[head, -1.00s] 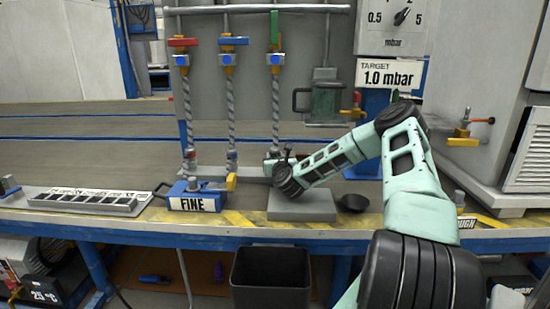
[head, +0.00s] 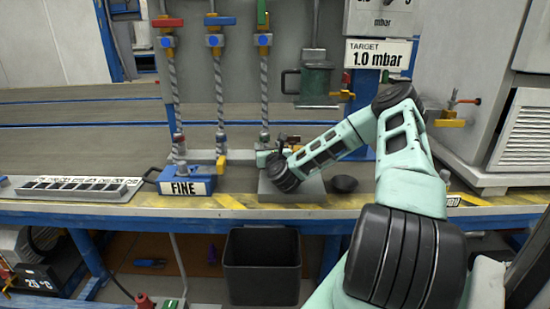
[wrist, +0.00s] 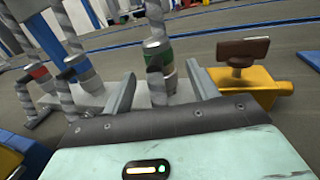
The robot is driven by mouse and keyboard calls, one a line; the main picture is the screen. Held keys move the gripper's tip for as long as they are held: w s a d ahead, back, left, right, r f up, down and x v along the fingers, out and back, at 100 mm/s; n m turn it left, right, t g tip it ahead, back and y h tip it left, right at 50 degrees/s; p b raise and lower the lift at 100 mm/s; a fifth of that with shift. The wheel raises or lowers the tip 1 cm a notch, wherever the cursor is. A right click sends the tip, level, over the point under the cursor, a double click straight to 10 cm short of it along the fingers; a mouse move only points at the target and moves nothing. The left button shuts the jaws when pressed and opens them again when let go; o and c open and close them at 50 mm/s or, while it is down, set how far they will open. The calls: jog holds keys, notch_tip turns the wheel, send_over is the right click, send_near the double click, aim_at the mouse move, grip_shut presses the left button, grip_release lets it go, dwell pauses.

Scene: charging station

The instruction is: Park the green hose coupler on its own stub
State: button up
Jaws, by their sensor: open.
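The green-banded hose coupler (wrist: 158,62) stands near upright at the lower end of its grey twisted hose (head: 264,95), which hangs from the green-handled valve (head: 263,20). My gripper (wrist: 162,90) is open, with one finger on each side of the coupler in the wrist view; contact cannot be told. In the head view my gripper (head: 272,158) is low over the bench at the foot of this hose and partly hides the coupler. The stub under the coupler is not clearly visible, so I cannot tell whether the coupler is seated.
The red-banded coupler (wrist: 38,72) and blue-banded coupler (wrist: 76,68) stand to the left. A yellow valve with a brown handle (wrist: 245,85) is close on the right. A FINE box (head: 186,183), a dark bowl (head: 344,184) and a slotted tray (head: 75,188) lie on the bench.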

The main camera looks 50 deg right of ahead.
jog(key=p+v, duration=0.2)
jog(key=v, duration=1)
jog(key=shift+s, duration=0.15)
